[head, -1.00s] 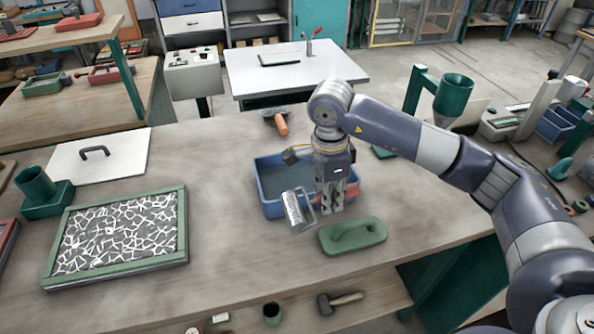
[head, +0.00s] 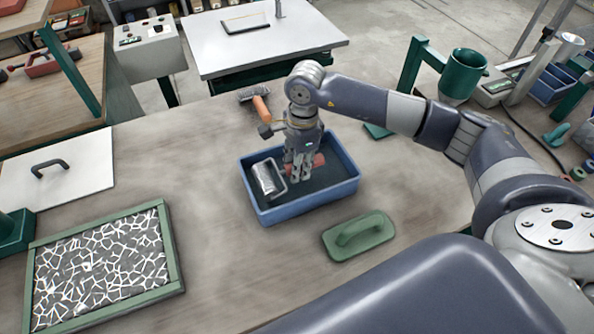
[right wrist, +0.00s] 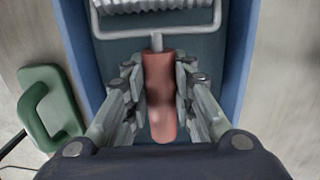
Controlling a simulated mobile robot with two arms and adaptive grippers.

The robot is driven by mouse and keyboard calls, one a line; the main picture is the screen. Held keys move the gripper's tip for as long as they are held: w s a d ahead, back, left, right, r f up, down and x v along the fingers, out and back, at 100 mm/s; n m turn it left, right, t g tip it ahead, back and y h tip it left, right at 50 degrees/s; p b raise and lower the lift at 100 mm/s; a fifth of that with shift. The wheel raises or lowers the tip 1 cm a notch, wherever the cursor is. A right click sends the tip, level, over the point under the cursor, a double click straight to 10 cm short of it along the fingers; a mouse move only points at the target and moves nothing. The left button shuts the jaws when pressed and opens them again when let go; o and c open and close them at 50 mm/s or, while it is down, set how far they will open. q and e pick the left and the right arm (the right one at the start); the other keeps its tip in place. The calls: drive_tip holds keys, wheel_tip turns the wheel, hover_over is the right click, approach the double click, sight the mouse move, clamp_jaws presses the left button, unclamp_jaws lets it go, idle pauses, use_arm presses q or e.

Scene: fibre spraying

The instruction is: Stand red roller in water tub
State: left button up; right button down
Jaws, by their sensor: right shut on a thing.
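The blue water tub (head: 313,204) stands on the workbench in the middle of the head view. My right gripper (head: 297,172) is over the tub, shut on the red handle of the roller (head: 267,178). The roller's ribbed metal drum is at the left side of the tub, within its outline in the head view. In the right wrist view the red handle (right wrist: 160,95) lies between both fingers, with the wire frame and drum beyond it and the blue tub wall (right wrist: 85,45) beside it. I cannot tell whether the roller touches the tub floor. My left gripper is not in view.
A green float (head: 358,236) lies in front of the tub. An orange-handled brush (head: 260,104) lies behind it. A green-framed tray with white fibres (head: 172,262) is at the left, a white board (head: 70,170) behind it. Bare bench lies between tray and tub.

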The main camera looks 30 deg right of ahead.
sight(297, 184)
wheel_tip(297, 184, down, 4)
drive_tip(key=shift+r+p, duration=0.15)
drive_tip(key=shift+p, duration=0.4)
drive_tip(key=shift+w, duration=0.1)
drive_tip(key=c, duration=1.5)
unclamp_jaws()
drive_tip(key=shift+o, duration=0.7)
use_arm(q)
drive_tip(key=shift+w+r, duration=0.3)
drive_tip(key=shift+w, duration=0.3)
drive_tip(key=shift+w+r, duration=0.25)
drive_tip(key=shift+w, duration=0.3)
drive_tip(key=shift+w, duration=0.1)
